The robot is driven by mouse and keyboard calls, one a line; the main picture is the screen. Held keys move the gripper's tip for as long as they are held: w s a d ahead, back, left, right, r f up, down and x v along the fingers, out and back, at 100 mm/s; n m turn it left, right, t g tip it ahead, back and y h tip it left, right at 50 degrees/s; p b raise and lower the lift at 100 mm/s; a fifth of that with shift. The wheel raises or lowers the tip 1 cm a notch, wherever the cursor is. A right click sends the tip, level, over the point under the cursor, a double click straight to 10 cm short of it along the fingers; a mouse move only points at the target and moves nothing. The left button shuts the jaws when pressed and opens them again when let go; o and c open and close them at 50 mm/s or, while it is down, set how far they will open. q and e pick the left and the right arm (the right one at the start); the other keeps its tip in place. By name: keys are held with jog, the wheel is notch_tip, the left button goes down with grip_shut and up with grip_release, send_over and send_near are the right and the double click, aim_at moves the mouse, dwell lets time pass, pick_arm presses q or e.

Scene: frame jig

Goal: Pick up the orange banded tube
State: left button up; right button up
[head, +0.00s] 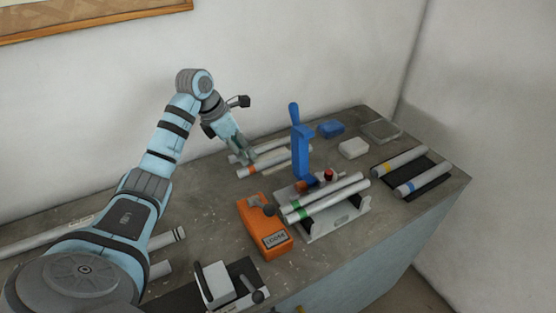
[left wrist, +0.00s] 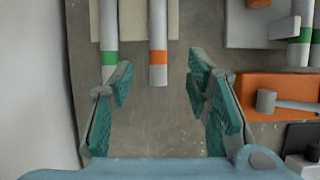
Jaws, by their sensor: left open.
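The orange banded tube (head: 280,160) is a grey-white tube lying on the table, with an orange band near its left end. In the left wrist view the orange banded tube (left wrist: 158,28) points its banded end between my fingertips. A second tube with a green band (left wrist: 108,30) lies parallel beside it, and my left-hand finger overlaps its end in that view. My left gripper (head: 243,153) is open and empty, close above the banded ends; it also shows in the left wrist view (left wrist: 160,75). My right gripper is not in view.
A blue clamp (head: 302,152) stands at a metal jig (head: 338,222) bearing tubes. An orange box (head: 262,218) sits left of it. Tubes with yellow and blue bands lie on a black mat (head: 433,180) at right. A blue block (head: 331,128) and white block (head: 353,148) sit behind.

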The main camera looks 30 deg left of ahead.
aim_at(252, 166)
pick_arm(q)
jog(key=x, duration=0.8)
jog(key=shift+s+a, duration=0.2)
jog(key=shift+a, duration=0.1)
grip_shut()
